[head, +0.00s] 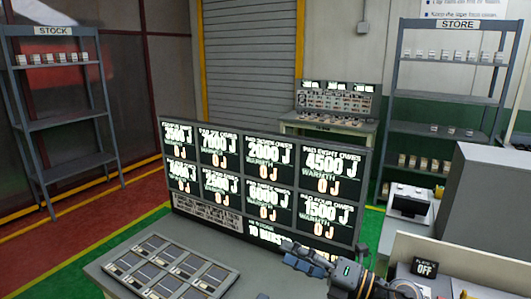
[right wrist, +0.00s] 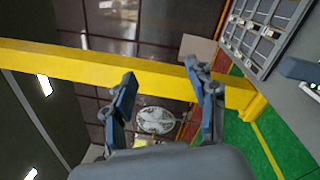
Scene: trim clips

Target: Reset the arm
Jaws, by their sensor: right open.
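My right gripper (head: 308,260) is at the lower middle of the head view, in front of the display board. In the right wrist view its two blue-grey fingers (right wrist: 165,97) stand apart with nothing between them. The wrist camera looks past them to a yellow beam, dark panes and a round pale fan-like thing in the background. My left gripper does not show in either view.
A display board (head: 268,183) with lit panels stands on a grey table (head: 95,270). A tray (head: 172,268) with several compartments lies on the table at left. A STOCK rack (head: 75,115) and a STORE rack (head: 440,97) stand behind. A grey cabinet (head: 487,205) is at right.

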